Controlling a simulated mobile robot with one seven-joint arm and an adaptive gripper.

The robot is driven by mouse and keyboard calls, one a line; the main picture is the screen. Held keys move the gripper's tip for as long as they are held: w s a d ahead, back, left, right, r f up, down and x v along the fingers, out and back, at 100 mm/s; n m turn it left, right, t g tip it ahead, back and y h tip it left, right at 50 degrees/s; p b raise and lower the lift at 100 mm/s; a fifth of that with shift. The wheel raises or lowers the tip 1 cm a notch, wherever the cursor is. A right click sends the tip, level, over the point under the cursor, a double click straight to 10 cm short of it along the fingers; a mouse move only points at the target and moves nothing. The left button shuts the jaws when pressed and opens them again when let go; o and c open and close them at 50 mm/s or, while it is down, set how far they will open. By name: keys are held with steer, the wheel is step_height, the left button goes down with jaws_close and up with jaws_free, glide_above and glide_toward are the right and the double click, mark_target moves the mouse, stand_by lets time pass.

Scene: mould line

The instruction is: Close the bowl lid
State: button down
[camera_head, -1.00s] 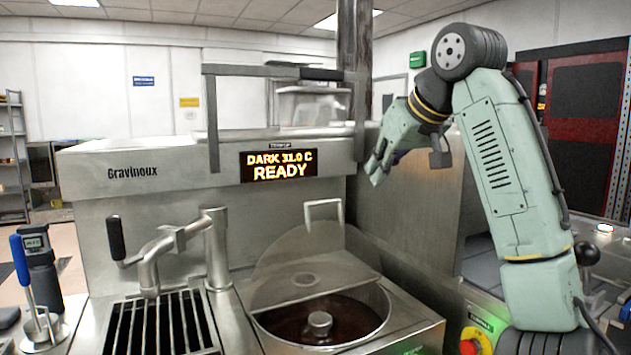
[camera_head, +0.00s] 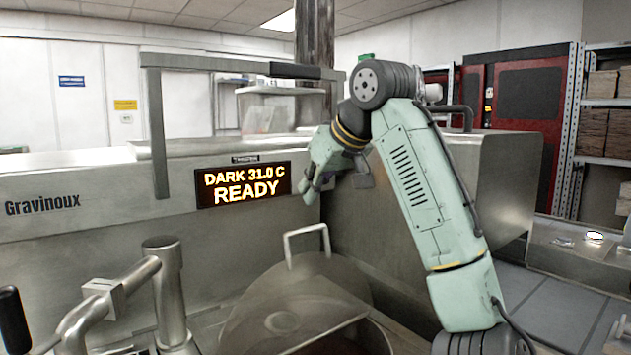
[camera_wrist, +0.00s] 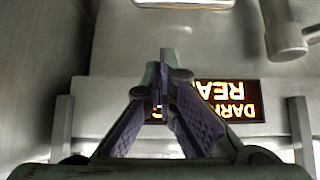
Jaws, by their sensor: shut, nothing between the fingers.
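The bowl lid (camera_head: 312,303) is a see-through panel standing tilted up over the back of the bowl. Its pale U-shaped handle (camera_head: 307,232) is at its top edge. The bowl (camera_head: 378,340) shows only partly at the bottom edge of the head view, with dark content behind the lid. My gripper (camera_head: 312,190) is shut and empty, in front of the machine's display, above the handle and apart from it. In the wrist view the closed fingertips (camera_wrist: 163,58) point at the machine's metal front. A bright bar at that view's top edge may be the handle.
The lit display (camera_head: 243,185) reads DARK 31.0 C READY. A metal spout pipe (camera_head: 165,290) stands left of the bowl. A metal frame (camera_head: 157,130) rises above the machine. Shelving (camera_head: 600,110) stands at the far right.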

step_height(320, 180, down, 5)
steer(key=shift+w+a+r+p, duration=0.1)
steer(key=shift+w+p, duration=0.05)
steer(key=shift+p, duration=0.95)
